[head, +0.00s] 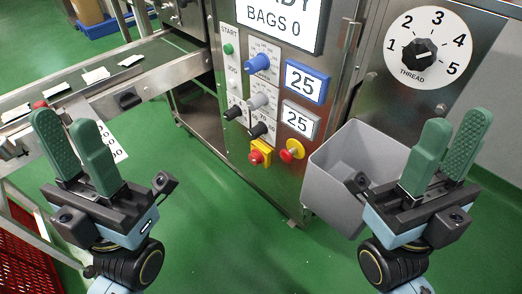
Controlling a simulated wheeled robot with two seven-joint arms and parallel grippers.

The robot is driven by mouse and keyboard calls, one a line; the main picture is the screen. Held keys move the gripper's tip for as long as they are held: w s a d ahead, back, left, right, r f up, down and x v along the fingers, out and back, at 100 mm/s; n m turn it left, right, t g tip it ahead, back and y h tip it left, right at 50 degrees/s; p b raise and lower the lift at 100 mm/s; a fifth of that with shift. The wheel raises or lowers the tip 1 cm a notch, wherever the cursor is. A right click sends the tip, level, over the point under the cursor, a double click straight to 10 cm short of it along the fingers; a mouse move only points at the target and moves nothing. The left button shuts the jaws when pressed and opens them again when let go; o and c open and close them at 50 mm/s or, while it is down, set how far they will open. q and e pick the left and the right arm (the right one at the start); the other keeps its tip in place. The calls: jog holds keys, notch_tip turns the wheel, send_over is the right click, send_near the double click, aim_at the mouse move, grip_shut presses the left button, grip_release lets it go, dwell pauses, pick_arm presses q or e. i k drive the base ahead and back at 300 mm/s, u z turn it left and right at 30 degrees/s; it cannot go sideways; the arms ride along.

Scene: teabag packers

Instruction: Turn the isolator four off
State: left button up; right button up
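No label reading isolator four can be made out. On the steel panel, a red knob on a yellow square plate (261,153) sits low, and a red round button with a yellow collar (292,150) sits to its right. My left gripper (63,122) is at the left, in front of the conveyor, with its green fingers apart and nothing between them. My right gripper (458,122) is at the right, below the thread dial (419,54), with its fingers apart and empty. Neither gripper touches the panel.
A grey bin (342,190) hangs at the panel's right, partly hidden by my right gripper. A conveyor (150,75) with white packets runs at the left. A blue knob (257,63), smaller knobs and displays are above. Green floor lies open between my arms.

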aim_at(256, 158)
jog(key=k, duration=0.5)
jog(key=u, duration=1.9)
jog(key=i, duration=0.95)
jog(key=z, duration=1.75)
jog(key=i, duration=0.5)
